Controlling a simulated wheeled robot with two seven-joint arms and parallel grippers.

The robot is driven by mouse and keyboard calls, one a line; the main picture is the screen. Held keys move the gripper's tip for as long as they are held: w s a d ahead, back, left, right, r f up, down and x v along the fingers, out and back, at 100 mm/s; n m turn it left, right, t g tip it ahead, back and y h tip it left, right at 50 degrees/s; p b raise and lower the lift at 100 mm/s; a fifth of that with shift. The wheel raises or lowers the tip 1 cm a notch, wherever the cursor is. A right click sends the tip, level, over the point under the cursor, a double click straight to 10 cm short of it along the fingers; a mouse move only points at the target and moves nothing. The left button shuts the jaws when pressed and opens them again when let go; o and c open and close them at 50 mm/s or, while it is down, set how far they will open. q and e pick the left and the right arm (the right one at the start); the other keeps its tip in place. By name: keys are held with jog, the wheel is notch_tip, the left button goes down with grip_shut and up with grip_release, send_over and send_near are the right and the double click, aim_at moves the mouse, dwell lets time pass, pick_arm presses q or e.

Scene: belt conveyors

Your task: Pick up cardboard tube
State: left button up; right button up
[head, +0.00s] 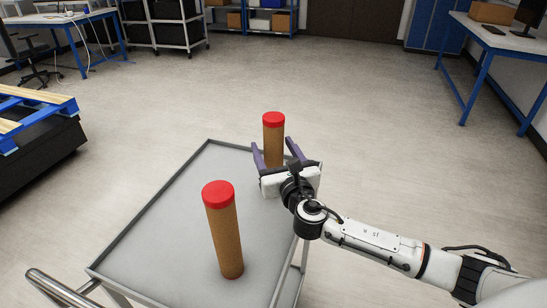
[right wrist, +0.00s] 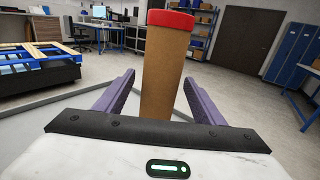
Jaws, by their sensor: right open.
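Two upright brown cardboard tubes with red caps stand on a grey cart (head: 150,235). The near tube (head: 224,235) is in the cart's middle. The far tube (head: 274,140) is at the cart's far right corner, its lower part hidden by my right gripper (head: 274,152) in the head view. In the right wrist view the far tube (right wrist: 163,70) stands upright between the purple fingers, with a gap visible on each side. The right gripper is open. My left gripper is in neither view.
The cart has a raised rim and a metal handle (head: 55,288) at the near left. A dark platform with a blue and wooden pallet (head: 35,112) stands at the left. Blue-framed tables and shelves line the back. The floor around the cart is clear.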

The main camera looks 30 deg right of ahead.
jog(key=shift+w, duration=0.1)
jog(key=c, duration=1.1)
jog(key=shift+c, duration=0.6)
jog(key=shift+r, duration=0.1)
